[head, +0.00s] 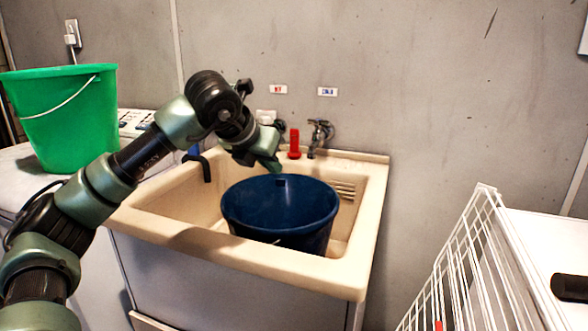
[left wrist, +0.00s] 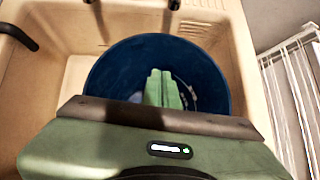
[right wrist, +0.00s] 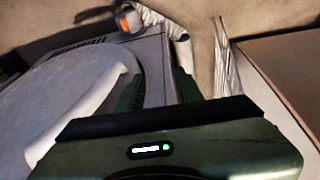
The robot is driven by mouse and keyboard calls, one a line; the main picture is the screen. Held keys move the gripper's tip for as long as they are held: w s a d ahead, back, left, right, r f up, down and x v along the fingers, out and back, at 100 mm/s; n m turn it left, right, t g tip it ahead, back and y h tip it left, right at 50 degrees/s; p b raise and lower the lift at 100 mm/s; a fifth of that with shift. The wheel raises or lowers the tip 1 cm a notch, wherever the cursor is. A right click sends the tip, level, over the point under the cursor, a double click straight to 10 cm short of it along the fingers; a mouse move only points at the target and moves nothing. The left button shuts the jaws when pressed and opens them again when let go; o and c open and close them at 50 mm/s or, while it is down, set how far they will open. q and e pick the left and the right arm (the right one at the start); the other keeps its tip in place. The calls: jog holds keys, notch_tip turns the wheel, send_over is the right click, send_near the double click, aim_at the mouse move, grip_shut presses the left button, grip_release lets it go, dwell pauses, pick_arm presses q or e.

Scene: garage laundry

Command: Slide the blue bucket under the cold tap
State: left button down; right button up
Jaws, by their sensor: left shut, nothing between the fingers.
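The blue bucket (head: 265,208) stands in the cream sink (head: 255,247), its open top facing up. The cold tap (head: 320,135) is on the wall behind the sink, below the blue-lettered sign (head: 327,91). In the head view the bucket's middle is left of and in front of this tap. My left gripper (head: 272,164) is shut and empty, near the bucket's back rim. In the left wrist view its fingers (left wrist: 163,88) overlap the bucket (left wrist: 112,75); contact cannot be told. My right gripper (right wrist: 157,90) is open, away from the sink.
The hot tap, below the red-lettered sign (head: 278,89), is partly hidden by my left arm. A red object (head: 294,143) stands between the taps. A green bucket (head: 68,118) stands at left. A white wire rack (head: 470,265) is at right. Bare sink floor shows around the bucket.

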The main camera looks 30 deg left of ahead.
pick_arm(q)
send_near(300, 180)
jog(key=x, duration=0.3)
jog(key=b+x, duration=0.1)
jog(key=x, duration=0.1)
jog(key=shift+s+d+f, duration=0.1)
jog(key=shift+s+f, duration=0.25)
jog(key=shift+f, duration=0.05)
jog(key=shift+w, duration=0.65)
pick_arm(e)
jog(key=shift+s+d+r, duration=0.15)
jog(key=shift+s+r, duration=0.15)
jog(key=shift+s, duration=0.1)
